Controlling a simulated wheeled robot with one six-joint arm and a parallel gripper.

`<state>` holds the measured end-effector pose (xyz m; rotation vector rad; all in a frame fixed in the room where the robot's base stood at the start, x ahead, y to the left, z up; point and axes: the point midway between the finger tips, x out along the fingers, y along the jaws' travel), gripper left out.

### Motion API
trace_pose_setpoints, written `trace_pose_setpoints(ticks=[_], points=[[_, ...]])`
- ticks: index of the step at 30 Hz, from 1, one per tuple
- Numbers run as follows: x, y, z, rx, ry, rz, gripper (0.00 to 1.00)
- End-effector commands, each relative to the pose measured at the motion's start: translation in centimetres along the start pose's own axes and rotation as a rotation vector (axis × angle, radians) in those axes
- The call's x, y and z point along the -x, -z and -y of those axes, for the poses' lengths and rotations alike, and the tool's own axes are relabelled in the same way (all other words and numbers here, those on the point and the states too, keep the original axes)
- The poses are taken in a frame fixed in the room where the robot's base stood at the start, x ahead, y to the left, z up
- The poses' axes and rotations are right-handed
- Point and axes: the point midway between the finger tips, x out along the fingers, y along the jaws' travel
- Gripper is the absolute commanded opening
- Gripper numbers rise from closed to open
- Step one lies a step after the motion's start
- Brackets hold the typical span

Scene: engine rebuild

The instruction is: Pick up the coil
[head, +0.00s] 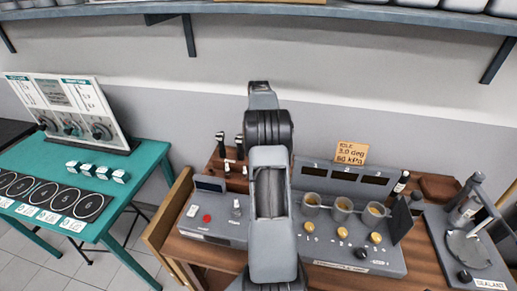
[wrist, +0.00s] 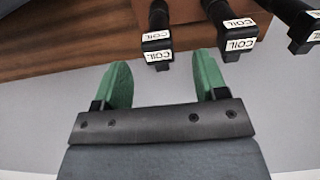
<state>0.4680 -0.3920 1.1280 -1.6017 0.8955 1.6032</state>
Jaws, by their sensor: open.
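Three black coils with white COIL labels show at the top of the wrist view: the left coil (wrist: 157,45), the middle coil (wrist: 228,32) and the right coil (wrist: 301,28), which is cut by the frame edge. My gripper (wrist: 162,68) is open, its two green fingers apart and nothing held. The left coil's labelled end lies in line with the gap between the fingertips; I cannot tell its depth. The middle coil is just beyond the right fingertip. In the head view, dark upright coils (head: 220,145) stand left of my arm, which hides my gripper.
A wooden bench (head: 205,250) carries a grey console (head: 350,245) with cups and knobs. A sealant stand (head: 470,250) is at right. A teal table (head: 130,170) with black discs is at left. A shelf (head: 350,10) runs overhead.

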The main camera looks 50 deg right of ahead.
Motion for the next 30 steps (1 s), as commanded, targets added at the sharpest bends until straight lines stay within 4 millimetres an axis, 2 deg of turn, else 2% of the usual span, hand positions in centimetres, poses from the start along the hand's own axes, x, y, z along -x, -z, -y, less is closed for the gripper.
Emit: trace_pose_setpoints(ticks=[8, 18, 28, 30], points=[[-1.7, -0.1, 0.1, 0.003, 0.000, 0.001, 0.66], [-5.8, -0.1, -0.1, 0.005, 0.000, 0.001, 0.66], [-6.4, -0.1, 0.0, 0.006, 0.000, 0.000, 0.66], [-6.4, -0.1, 0.0, 0.006, 0.000, -0.001, 0.61]])
